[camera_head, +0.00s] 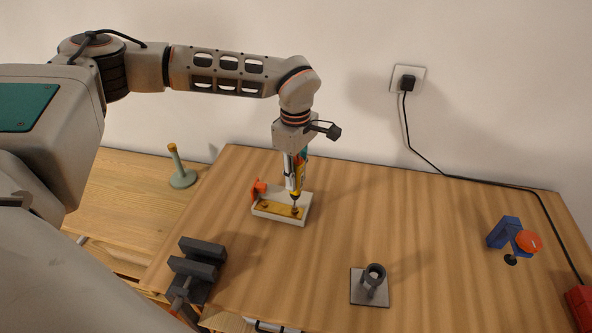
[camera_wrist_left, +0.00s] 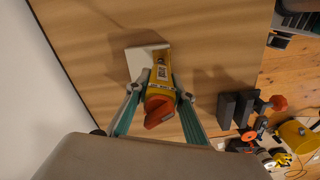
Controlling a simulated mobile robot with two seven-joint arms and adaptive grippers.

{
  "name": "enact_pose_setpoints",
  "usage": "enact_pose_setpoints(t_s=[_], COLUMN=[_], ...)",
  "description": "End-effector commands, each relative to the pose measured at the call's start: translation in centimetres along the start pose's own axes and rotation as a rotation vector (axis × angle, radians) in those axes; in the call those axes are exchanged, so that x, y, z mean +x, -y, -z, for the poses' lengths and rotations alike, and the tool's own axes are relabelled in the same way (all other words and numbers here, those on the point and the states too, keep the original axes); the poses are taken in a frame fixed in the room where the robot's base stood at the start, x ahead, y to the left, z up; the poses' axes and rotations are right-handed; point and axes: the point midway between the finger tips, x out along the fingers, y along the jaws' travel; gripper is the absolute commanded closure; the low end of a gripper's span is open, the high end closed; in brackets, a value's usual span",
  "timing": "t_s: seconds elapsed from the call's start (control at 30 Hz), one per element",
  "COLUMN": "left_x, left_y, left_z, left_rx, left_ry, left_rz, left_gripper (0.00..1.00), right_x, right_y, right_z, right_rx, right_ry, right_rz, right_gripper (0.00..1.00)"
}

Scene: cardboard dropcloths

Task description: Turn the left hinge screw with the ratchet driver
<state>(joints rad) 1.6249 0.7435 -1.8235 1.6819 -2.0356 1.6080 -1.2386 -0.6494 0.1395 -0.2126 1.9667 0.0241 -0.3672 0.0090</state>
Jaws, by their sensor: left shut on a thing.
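My left gripper (camera_head: 296,165) is shut on the yellow ratchet driver (camera_head: 293,183) and holds it upright, tip down. The driver also shows in the left wrist view (camera_wrist_left: 161,76) between the two fingers (camera_wrist_left: 158,93), with its orange-red end towards the camera. A white block (camera_head: 306,201) on the table carries a brass hinge plate (camera_head: 279,209). The driver's tip is at the right end of this plate, at or just above a screw there; contact is too small to tell. A second screw (camera_head: 265,205) shows at the plate's left end. My right gripper is out of view.
A dark vise (camera_head: 196,263) is at the table's front left. A dark holder on a grey plate (camera_head: 368,292) and a blue stand (camera_head: 504,231) are to the right. The table between is clear.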

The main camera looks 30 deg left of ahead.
Motion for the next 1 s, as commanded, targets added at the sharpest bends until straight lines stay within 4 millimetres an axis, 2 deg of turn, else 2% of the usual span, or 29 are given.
enact_pose_setpoints(t_s=[0.03,0.4,0.5,0.83,1.0], left_x=[0.68,0.71,0.68,0.71,0.85], left_y=[0.32,0.45,0.46,0.46,0.4], left_z=[0.17,0.17,0.17,0.22,0.24], left_rx=[0.063,0.543,0.625,0.656,0.524], left_ry=[-0.005,-0.002,-0.002,-0.003,-0.003], left_rz=[0.009,0.011,0.011,0.011,0.01], left_gripper=[1.0,1.0,1.0,1.0,1.0], right_x=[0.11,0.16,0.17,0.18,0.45], right_y=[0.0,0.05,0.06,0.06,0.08], right_z=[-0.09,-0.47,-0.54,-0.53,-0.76], right_rx=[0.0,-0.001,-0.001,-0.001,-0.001], right_ry=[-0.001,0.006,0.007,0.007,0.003], right_rz=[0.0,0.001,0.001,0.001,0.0], right_gripper=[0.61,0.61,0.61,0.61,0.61])
